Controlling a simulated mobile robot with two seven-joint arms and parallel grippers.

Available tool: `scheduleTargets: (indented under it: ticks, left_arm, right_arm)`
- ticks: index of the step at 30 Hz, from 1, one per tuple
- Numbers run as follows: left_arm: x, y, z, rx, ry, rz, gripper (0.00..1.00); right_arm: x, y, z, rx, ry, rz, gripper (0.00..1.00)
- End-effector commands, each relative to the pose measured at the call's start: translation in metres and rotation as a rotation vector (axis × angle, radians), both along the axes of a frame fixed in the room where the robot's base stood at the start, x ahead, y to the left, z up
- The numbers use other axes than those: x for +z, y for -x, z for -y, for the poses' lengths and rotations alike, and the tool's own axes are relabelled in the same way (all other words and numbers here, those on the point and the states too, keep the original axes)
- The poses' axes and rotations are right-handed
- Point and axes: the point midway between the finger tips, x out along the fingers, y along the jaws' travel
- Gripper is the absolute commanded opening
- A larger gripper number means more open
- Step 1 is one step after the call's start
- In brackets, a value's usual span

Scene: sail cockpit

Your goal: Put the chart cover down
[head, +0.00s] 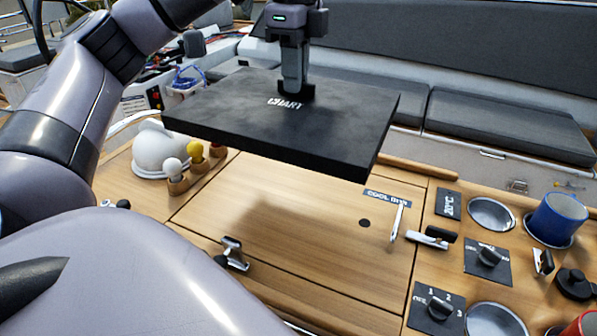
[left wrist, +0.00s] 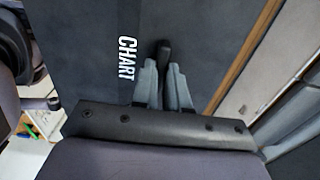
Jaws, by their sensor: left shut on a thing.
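The chart cover (head: 240,115) is a dark flat board with a white "CHART" label. It is held in the air above the wooden console, roughly level. My right gripper is not in view.
Below the cover lies a wooden panel (head: 290,235) labelled "COOL BOX". Left are a white dome (head: 158,150) and several knobbed levers (head: 195,152). Right are switches (head: 489,257), empty cup holders (head: 491,213) and a blue mug (head: 558,218). Grey cushioned benches (head: 510,122) stand behind.

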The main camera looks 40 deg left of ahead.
Motion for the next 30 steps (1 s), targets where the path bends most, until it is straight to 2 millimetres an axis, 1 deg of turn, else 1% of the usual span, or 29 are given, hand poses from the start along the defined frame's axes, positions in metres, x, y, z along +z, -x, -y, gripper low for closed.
scheduleTargets:
  ticks: [1, 3, 20, 30]
  left_arm:
    - [-0.008, 0.000, 0.000, 0.000, 0.001, -0.003, 0.00]
    - [-0.017, 0.001, -0.001, 0.002, 0.001, -0.003, 0.00]
    - [-0.082, 0.001, 0.000, 0.000, 0.002, -0.002, 0.00]
    - [-0.124, 0.001, 0.000, 0.002, 0.001, -0.001, 0.00]
  right_arm:
    - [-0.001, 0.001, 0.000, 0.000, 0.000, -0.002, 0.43]
    - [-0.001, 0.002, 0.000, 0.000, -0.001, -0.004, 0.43]
    - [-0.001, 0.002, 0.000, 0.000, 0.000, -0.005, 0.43]
    - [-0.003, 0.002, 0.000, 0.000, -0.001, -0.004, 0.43]
